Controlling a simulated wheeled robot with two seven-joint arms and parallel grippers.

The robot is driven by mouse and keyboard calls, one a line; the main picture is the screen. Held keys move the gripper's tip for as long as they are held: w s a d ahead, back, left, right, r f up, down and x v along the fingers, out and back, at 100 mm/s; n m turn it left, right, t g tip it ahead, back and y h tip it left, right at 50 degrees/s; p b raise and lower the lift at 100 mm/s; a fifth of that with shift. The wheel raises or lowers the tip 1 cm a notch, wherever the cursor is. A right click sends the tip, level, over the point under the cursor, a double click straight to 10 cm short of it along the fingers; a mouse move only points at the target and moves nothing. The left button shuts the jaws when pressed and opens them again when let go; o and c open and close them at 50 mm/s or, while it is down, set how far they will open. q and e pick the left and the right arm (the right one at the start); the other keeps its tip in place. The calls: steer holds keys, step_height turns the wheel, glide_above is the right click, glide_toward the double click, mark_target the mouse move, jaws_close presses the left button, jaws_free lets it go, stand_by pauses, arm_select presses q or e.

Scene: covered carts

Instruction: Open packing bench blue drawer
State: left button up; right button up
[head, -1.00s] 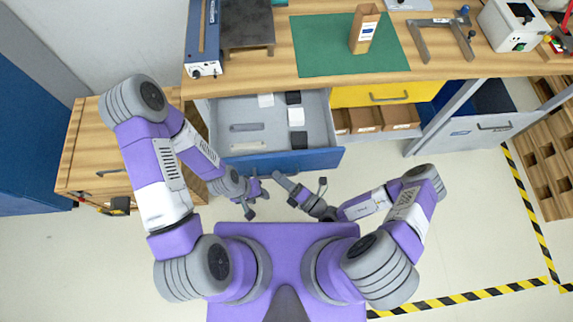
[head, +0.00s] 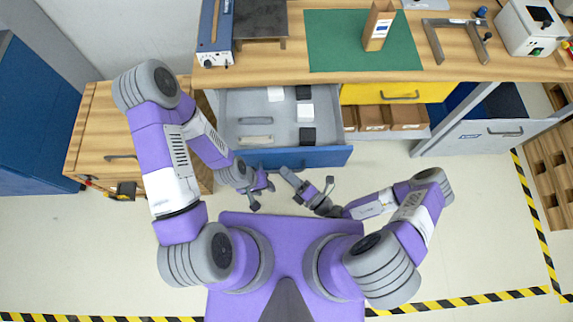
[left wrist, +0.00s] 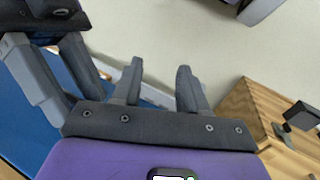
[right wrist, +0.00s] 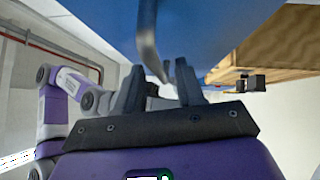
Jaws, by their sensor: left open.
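The packing bench's blue drawer (head: 300,158) is pulled well out, and its grey interior shows from above in the head view. My right gripper (head: 309,180) is open just in front of the blue drawer front. In the right wrist view a curved grey handle (right wrist: 147,35) on the blue front hangs just beyond the right fingertips (right wrist: 158,72); I cannot tell whether it touches them. My left gripper (head: 262,192) is open and empty, left of the right one and in front of the drawer. It also shows open in the left wrist view (left wrist: 160,75).
Small white, black and grey items lie in the drawer. A yellow drawer (head: 385,92) and cardboard boxes (head: 372,117) are to its right, then an open grey drawer (head: 480,136). A wooden cabinet (head: 105,150) stands at left.

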arm_select(q)
steer(key=shift+f, duration=0.1)
arm_select(e)
steer(key=r+v, duration=0.1)
steer(key=v, duration=0.6)
steer(key=shift+f, duration=0.5)
